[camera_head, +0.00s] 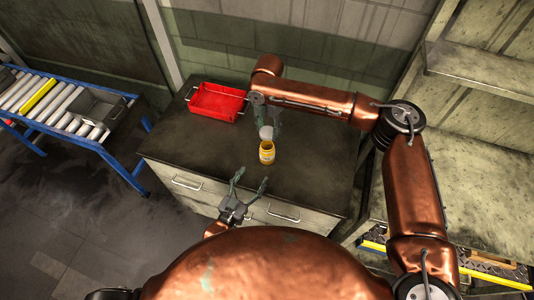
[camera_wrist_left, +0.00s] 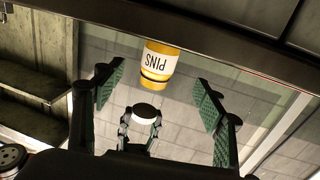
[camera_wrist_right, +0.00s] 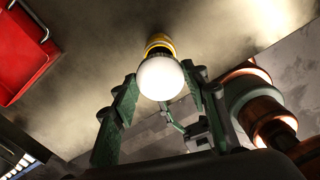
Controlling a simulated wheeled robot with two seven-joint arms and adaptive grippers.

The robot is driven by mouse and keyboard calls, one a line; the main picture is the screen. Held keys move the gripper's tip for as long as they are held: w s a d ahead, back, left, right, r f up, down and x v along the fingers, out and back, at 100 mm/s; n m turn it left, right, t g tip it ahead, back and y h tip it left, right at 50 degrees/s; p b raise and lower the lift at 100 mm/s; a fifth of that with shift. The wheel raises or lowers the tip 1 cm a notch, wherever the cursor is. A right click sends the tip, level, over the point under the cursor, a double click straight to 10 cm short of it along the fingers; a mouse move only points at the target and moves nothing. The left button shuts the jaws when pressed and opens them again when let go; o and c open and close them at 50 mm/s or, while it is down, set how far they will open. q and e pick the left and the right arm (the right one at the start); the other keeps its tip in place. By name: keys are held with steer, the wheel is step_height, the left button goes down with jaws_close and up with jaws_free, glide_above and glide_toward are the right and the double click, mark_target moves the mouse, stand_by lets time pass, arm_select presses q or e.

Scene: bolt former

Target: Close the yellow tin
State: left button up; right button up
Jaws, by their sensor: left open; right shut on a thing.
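The yellow tin (camera_head: 267,154) stands upright on the dark cabinet top, with its mouth uncovered. In the left wrist view the tin (camera_wrist_left: 157,62) looks upside down, with a white "PINS" label. My right gripper (camera_head: 267,127) is shut on a round white lid (camera_head: 265,133), just behind the tin in the head view. In the right wrist view the lid (camera_wrist_right: 160,78) covers part of the tin (camera_wrist_right: 158,44). The lid appears apart from the tin. My left gripper (camera_head: 249,184) is open and empty, in front of the tin near the cabinet's front edge.
A red tray (camera_head: 217,102) sits at the back left of the cabinet top (camera_head: 190,150). A blue roller conveyor (camera_head: 60,110) with a grey bin (camera_head: 98,106) stands left. Shelving (camera_head: 480,150) stands at the right. The cabinet top left of the tin is clear.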

mark_target(264, 159)
arm_select(q)
steer(key=x, duration=1.1)
steer(key=shift+w+d, duration=0.1)
steer(key=shift+w, duration=0.2)
arm_select(e)
steer(key=shift+a, duration=0.1)
arm_select(q)
jaws_close()
arm_select(e)
steer(key=shift+f, duration=2.5)
